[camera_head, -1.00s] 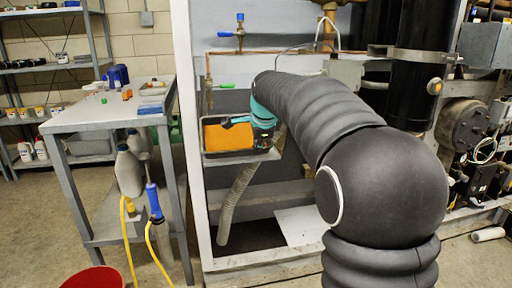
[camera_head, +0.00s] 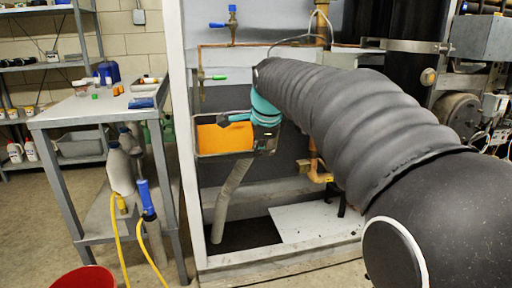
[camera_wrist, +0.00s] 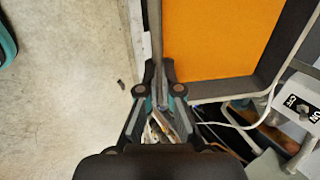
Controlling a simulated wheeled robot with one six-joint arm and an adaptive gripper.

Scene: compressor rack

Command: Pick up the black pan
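The black pan (camera_head: 226,155) is a shallow rectangular tray with an orange inside, at the left of the open rack bay in the head view. In the wrist view its dark rim (camera_wrist: 218,88) and orange floor fill the upper right. My gripper (camera_wrist: 158,70) has its two fingers on either side of the pan's thin wall, close together, and looks shut on it.
A white rack post (camera_head: 184,150) stands just left of the pan. A grey hose (camera_head: 228,200) is below it. A metal table (camera_head: 85,110) with bottles stands further left, and a red bucket (camera_head: 85,278) is on the floor. A thin white cable (camera_wrist: 232,124) passes near the gripper.

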